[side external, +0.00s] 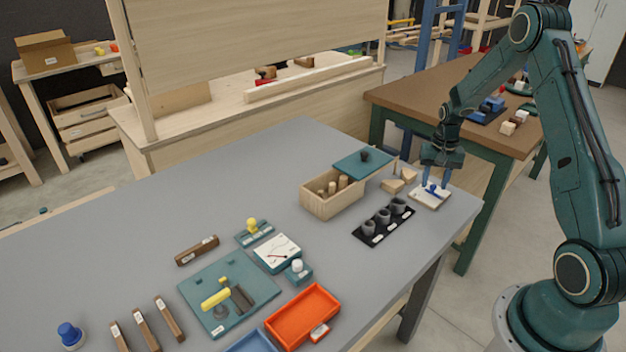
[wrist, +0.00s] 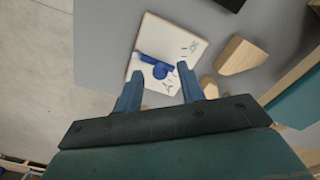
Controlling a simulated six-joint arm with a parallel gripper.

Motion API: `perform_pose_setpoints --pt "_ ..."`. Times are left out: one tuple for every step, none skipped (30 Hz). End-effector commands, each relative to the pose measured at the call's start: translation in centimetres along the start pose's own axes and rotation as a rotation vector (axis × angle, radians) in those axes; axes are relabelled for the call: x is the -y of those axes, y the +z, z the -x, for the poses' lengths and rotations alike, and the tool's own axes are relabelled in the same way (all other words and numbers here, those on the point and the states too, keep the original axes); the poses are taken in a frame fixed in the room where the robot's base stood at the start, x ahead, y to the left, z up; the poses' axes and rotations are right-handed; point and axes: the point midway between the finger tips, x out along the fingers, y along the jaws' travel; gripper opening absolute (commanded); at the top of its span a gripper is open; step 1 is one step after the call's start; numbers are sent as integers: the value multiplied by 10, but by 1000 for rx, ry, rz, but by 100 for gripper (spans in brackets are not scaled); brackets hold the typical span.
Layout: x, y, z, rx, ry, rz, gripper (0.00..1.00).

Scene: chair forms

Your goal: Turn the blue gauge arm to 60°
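The blue gauge arm (wrist: 154,60) lies on a pale square gauge board (wrist: 158,32) with dark marks along its right side. A round blue knob (wrist: 160,71) sits on the arm. In the side external view the gauge board (side external: 430,203) lies near the table's right end, with the blue arm (side external: 434,188) partly hidden by the fingers. My gripper (wrist: 160,82) is open, its two blue fingers apart on either side of the knob in the wrist view. In the side external view my gripper (side external: 434,184) points down over the board. Whether a finger touches the arm I cannot tell.
Wooden blocks (wrist: 240,56) lie right beside the board in the wrist view. A black rack (side external: 384,226) of dark cups and a wooden box (side external: 330,205) with a teal lid (side external: 363,162) stand left of it. The table edge is close on the right.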

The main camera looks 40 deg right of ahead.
Motion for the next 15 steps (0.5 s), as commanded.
perform_pose_setpoints --pt "0 0 2 -1 0 0 39" --pt "0 0 2 -1 0 0 39" --pt "0 0 4 -1 0 0 39" --pt "0 0 6 -1 -1 0 39" --pt "0 0 8 -2 -1 0 39" --pt "0 -1 12 -2 -1 0 39" --pt "0 -1 14 -2 -1 0 39" --pt "0 -1 18 -3 -1 0 39" --pt "0 -1 22 -3 -1 0 39" --pt "0 -1 26 -4 -1 0 39" --pt "0 0 30 -3 -1 0 39" --pt "0 -1 36 -4 -1 0 39" --pt "0 -1 41 -4 -1 0 39" --pt "0 -1 46 -4 -1 0 39" --pt "0 -1 53 -5 -1 0 39"
